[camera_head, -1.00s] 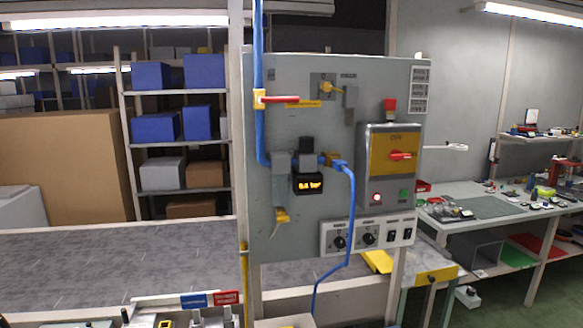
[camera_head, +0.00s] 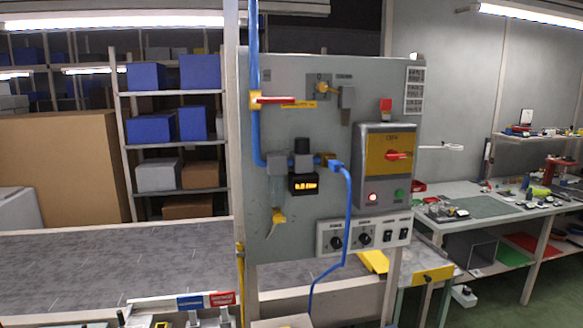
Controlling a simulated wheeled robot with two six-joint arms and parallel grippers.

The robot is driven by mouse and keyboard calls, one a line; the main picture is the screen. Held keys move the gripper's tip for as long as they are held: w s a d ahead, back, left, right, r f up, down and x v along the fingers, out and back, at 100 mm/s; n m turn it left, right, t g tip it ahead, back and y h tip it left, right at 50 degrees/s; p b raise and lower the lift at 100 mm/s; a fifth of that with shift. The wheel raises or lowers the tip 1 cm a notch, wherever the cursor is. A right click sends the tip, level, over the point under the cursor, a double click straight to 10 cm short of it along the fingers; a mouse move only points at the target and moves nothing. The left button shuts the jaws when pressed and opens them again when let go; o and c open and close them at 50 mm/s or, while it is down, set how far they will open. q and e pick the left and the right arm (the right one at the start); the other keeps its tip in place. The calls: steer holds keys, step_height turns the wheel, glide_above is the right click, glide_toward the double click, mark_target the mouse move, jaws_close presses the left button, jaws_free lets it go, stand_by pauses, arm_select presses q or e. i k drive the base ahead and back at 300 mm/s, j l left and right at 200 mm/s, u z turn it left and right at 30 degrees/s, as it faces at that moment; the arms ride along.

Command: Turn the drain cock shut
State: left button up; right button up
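The drain cock (camera_head: 279,216) is a small yellow fitting under the grey filter unit (camera_head: 277,165) on the upright panel. Its lever looks tilted toward the lower left, but it is too small to tell its exact position. A black unit with a lit orange display (camera_head: 304,184) sits just right of the filter; the reading is hard to make out. Neither of my grippers is in view.
A blue pipe (camera_head: 254,60) with a red-handled valve (camera_head: 275,100) runs down the panel (camera_head: 300,235). A blue hose (camera_head: 348,220) hangs in front of it. A grey-yellow switch box (camera_head: 385,165) and a knob strip (camera_head: 365,232) are right. A conveyor (camera_head: 120,265) lies left.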

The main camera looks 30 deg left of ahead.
mark_target(278, 219)
steer(key=u, duration=0.45)
steer(key=i+l+u, duration=0.15)
steer(key=u, duration=0.3)
steer(key=i+l+u, duration=0.1)
steer(key=u, duration=0.35)
steer(key=l+u, duration=0.45)
steer(key=i+l+u, duration=0.1)
steer(key=u, duration=0.35)
